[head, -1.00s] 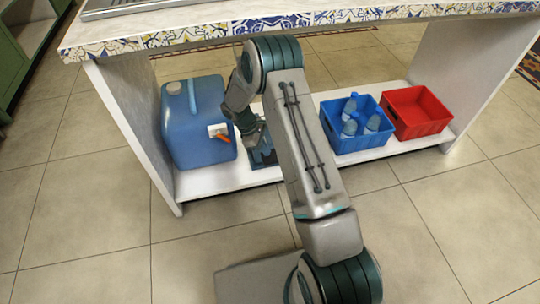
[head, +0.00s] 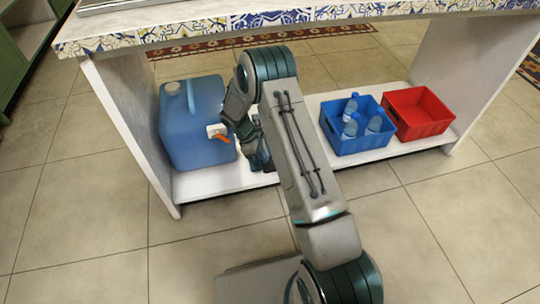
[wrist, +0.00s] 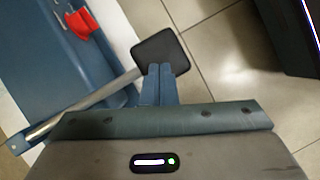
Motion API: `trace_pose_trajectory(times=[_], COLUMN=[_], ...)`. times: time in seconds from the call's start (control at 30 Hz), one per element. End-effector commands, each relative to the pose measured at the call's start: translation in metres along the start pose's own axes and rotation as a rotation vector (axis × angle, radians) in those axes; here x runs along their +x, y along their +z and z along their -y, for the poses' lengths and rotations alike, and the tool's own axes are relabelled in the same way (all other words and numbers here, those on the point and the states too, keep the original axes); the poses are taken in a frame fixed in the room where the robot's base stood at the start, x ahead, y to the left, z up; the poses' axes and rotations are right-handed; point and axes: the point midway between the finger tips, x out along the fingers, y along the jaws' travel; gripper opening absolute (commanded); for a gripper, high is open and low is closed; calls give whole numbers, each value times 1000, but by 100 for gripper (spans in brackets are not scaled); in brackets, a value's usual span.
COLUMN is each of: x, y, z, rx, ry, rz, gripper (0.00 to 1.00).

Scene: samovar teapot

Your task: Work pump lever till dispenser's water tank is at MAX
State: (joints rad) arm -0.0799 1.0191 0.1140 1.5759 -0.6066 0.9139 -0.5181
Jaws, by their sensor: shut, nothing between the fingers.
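A bare metal rod ending in a square black pad (wrist: 160,50), which looks like the pump lever, slants up from the lower left in the wrist view. My gripper (wrist: 158,72) is shut and empty, and its blue fingertips overlap the near edge of the pad. I cannot tell if they press on it. In the head view, my gripper (head: 259,152) is low beside the blue water canister, mostly behind my own arm, and the lever is hidden there.
The blue canister (head: 190,130) with an orange-red tap (head: 222,139) stands left on the white lower shelf (head: 225,181); the tap also shows in the wrist view (wrist: 82,22). A blue crate (head: 358,144) with several bottles and a red crate (head: 418,112) stand right. The tiled counter is above.

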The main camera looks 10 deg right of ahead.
Motion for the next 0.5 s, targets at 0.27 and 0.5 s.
trace_pose_trajectory(times=[0.27,0.5], x=[-18,-19], y=[-20,-18], z=[1,1], rx=[-2,-1], ry=[-1,-1], rz=[-2,-1], gripper=[0,0])
